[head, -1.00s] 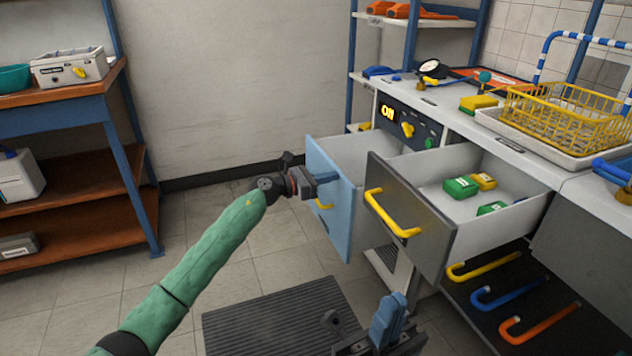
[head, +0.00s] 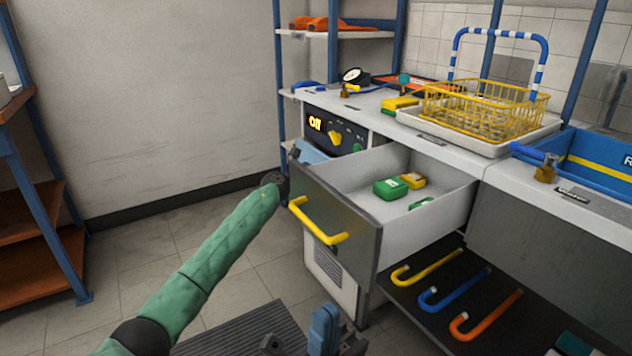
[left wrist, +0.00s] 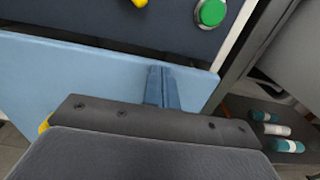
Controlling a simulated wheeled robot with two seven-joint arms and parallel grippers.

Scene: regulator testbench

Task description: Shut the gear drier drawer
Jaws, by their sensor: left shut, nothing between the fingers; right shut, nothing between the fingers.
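The blue drawer's light blue front (left wrist: 60,85) fills much of the left wrist view, just below the dark control panel (left wrist: 120,25). A narrow dark gap shows between them. In the head view only a small piece of the blue drawer (head: 311,150) shows behind the open grey drawer front. My left gripper (left wrist: 160,78) is shut and empty, its blue fingers against or very close to the blue front; contact is unclear. In the head view it is hidden behind the grey drawer. My right gripper (head: 325,325) is shut and empty, low in the picture, away from the drawers.
The grey drawer (head: 340,215) with a yellow handle stands open, holding green and yellow blocks (head: 390,187), close beside my left arm. Coloured hooked rods (head: 455,285) lie on a shelf below. A yellow basket (head: 485,110) stands on the counter. Floor is free at left.

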